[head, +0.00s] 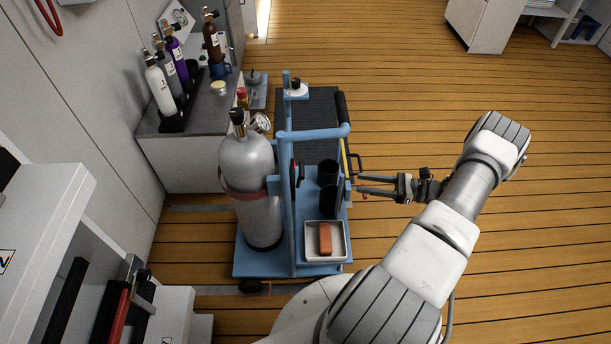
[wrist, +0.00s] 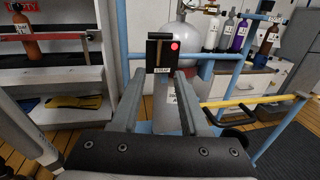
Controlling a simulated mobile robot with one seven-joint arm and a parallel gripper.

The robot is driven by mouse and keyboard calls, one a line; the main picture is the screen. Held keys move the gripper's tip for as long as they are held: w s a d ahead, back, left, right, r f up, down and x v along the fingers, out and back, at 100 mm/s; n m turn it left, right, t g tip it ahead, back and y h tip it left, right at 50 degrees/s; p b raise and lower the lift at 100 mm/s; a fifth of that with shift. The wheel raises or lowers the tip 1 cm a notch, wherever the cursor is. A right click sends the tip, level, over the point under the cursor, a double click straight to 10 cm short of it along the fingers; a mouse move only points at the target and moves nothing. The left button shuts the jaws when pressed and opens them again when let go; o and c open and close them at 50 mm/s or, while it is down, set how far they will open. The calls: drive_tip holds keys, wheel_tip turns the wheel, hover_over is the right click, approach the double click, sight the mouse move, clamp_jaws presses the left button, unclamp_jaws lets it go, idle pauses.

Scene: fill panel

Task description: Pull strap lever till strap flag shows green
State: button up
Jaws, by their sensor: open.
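In the wrist view a black panel with a STRAP label (wrist: 161,70) stands on the trolley's post, straight ahead of my gripper. A round red flag (wrist: 175,46) shows at its upper right; no green shows. My gripper (head: 360,187) is open, at the right side of the blue trolley (head: 245,268). Its fingers reach either side of the label, with no clear contact. A reddish strap (head: 246,193) goes around the grey cylinder (head: 258,228) on the trolley.
A white tray with an orange block (head: 325,239) and black cups (head: 328,173) sit on the trolley near my gripper. Blue rails (head: 314,133) rise beside it. A bench with several bottles (head: 160,91) stands at the left. The wooden floor (head: 405,95) behind is clear.

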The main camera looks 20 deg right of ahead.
drive_tip(key=x, duration=1.6)
drive_tip(key=shift+w+a, duration=0.1)
drive_tip(key=shift+a, duration=0.05)
clamp_jaws()
idle(0.7)
